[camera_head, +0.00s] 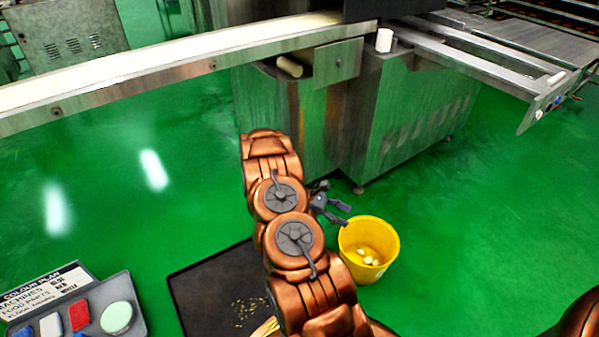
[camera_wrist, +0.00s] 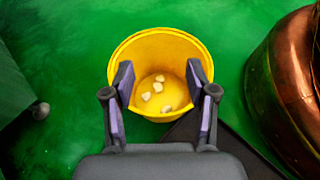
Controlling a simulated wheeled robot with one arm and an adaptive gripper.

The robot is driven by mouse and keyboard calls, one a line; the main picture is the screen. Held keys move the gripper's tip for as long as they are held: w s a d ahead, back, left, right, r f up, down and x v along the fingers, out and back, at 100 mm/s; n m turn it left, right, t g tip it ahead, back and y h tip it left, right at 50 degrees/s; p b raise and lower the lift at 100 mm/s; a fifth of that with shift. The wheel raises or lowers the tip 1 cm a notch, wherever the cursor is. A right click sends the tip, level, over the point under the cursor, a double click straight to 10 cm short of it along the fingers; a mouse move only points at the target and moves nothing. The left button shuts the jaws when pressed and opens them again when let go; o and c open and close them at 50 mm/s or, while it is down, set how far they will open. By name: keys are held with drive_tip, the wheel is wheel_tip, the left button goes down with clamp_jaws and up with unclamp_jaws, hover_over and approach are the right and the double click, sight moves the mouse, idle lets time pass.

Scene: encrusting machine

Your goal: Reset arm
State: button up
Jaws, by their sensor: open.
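My copper arm reaches out over the floor in the head view, with its dark gripper (camera_head: 330,207) just above and left of a yellow bucket (camera_head: 345,236). In the wrist view my gripper (camera_wrist: 160,85) is open, its two fingers spread over the near part of the yellow bucket (camera_wrist: 125,50). Nothing is between the fingers. Several small pale pieces (camera_wrist: 158,87) lie on the bottom of the bucket. Whether the fingers dip below the bucket's rim I cannot tell.
A conveyor (camera_head: 180,62) crosses the top left, beside a steel machine (camera_head: 405,120) with a white cylinder (camera_head: 384,40) on it. A dark mat (camera_head: 205,290) and a grey tray (camera_head: 125,283) of coloured items lie at lower left. Green floor is clear at right.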

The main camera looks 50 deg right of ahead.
drive_tip(key=w+a+r+m+t+y+p, duration=0.1)
drive_tip(key=a+r+p, duration=0.55)
drive_tip(key=r, duration=0.65)
drive_tip(key=w+a+r+m+t+y+p, duration=0.15)
drive_tip(key=a+r+p, duration=0.5)
drive_tip(key=r, duration=0.65)
drive_tip(key=w+a+r+m+t+y+p, duration=0.1)
drive_tip(key=a+r+t+p, duration=0.1)
drive_tip(key=a+r+p, duration=0.75)
drive_tip(key=s+a+r+m+t+y+p, duration=0.1)
drive_tip(key=s+a+r+p, duration=0.4)
drive_tip(key=r, duration=0.6)
drive_tip(key=s+a+r+t+y+p, duration=0.1)
drive_tip(key=s+a+r+p, duration=0.5)
drive_tip(key=r, duration=0.6)
drive_tip(key=s+a+r+m+t+y+p, duration=0.1)
drive_tip(key=s+a+r+t+p, duration=0.2)
drive_tip(key=s+a+r+p, duration=0.3)
drive_tip(key=a+r, duration=0.3)
drive_tip(key=r, duration=0.2)
drive_tip(key=shift+r+m, duration=0.15)
drive_tip(key=shift+m, duration=0.2)
drive_tip(key=shift+y, duration=0.25)
drive_tip(key=shift+c, duration=0.2)
drive_tip(key=shift+c, duration=1)
drive_tip(key=shift+d, duration=0.1)
drive_tip(key=shift+c, duration=0.3)
